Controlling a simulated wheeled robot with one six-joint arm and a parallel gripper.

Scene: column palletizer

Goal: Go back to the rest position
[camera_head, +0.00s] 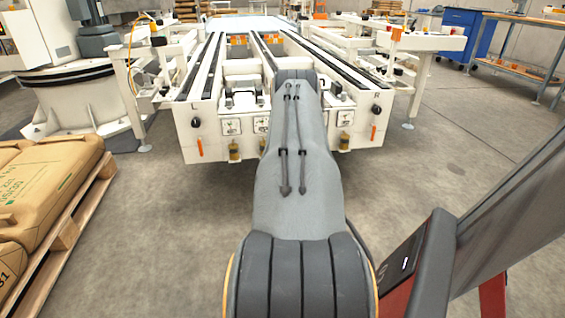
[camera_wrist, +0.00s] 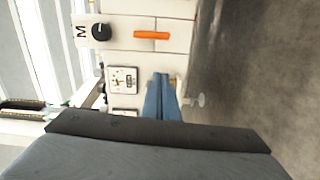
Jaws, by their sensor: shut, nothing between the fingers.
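My gripper (camera_wrist: 162,80) shows in the wrist view as two narrow blue-grey fingers side by side, shut and empty. It is in front of the white end panel of the conveyor machine, which carries a black knob (camera_wrist: 101,32), an orange handle (camera_wrist: 152,35) and a square dial plate (camera_wrist: 122,80). In the head view my arm reaches forward over the floor to the white conveyor machine (camera_head: 205,118). The arm hides the gripper there, and part of the machine's front. How far the fingers are from the panel I cannot tell.
Brown sacks (camera_head: 45,185) lie on a wooden pallet (camera_head: 62,235) at the left. A white machine base (camera_head: 75,95) stands behind them. A blue cabinet (camera_head: 462,32) and a workbench (camera_head: 520,72) are at the back right. Grey floor (camera_head: 420,165) is open on the right.

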